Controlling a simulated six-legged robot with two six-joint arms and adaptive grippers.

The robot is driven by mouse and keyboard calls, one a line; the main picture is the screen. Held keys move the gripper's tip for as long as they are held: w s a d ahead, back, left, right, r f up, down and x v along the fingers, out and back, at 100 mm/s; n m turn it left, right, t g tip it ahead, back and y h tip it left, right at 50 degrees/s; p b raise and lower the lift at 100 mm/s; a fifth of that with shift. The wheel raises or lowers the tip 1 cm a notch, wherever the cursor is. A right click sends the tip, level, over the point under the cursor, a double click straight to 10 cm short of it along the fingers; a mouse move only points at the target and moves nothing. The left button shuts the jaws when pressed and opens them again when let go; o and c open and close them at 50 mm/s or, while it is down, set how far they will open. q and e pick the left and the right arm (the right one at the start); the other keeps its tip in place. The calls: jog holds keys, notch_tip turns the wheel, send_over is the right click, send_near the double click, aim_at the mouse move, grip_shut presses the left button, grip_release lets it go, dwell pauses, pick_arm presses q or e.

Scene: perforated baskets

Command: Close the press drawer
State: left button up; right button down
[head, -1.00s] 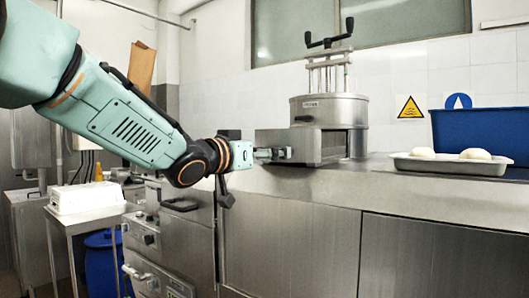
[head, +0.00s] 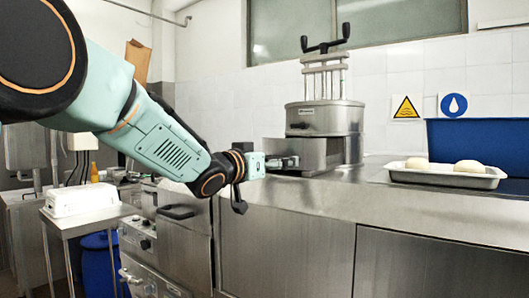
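The metal press (head: 325,118) stands on the steel counter, with a dark crank handle on top. Its drawer (head: 280,146) sticks out a little on the left side of the press base. My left arm comes in from the left. My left gripper (head: 293,161) is at the drawer, overlapping its front in the picture; contact is hard to judge. Its fingers are small, and I cannot tell whether they are open or shut. My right gripper is not in view.
A metal tray (head: 444,180) with two pale dough pieces (head: 468,166) lies on the counter at right, before a blue bin (head: 480,137). A white box (head: 83,199) sits on a small table at left. Counter (head: 350,196) in front of the press is clear.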

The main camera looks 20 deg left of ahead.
pick_arm(q)
jog(key=p+x, duration=0.1)
jog(key=x, duration=0.1)
jog(key=p+x, duration=0.1)
jog(key=shift+w+r+p, duration=0.3)
jog(key=shift+w, duration=0.05)
jog(key=shift+w+d+f, duration=0.15)
jog(key=shift+w, duration=0.15)
jog(key=o, duration=1.4)
jog(key=shift+s, duration=0.1)
jog(key=shift+f, duration=0.1)
jog(key=shift+s+a, duration=0.25)
jog(key=shift+s, duration=0.35)
jog(key=v, duration=1.1)
jog(key=shift+a, duration=0.1)
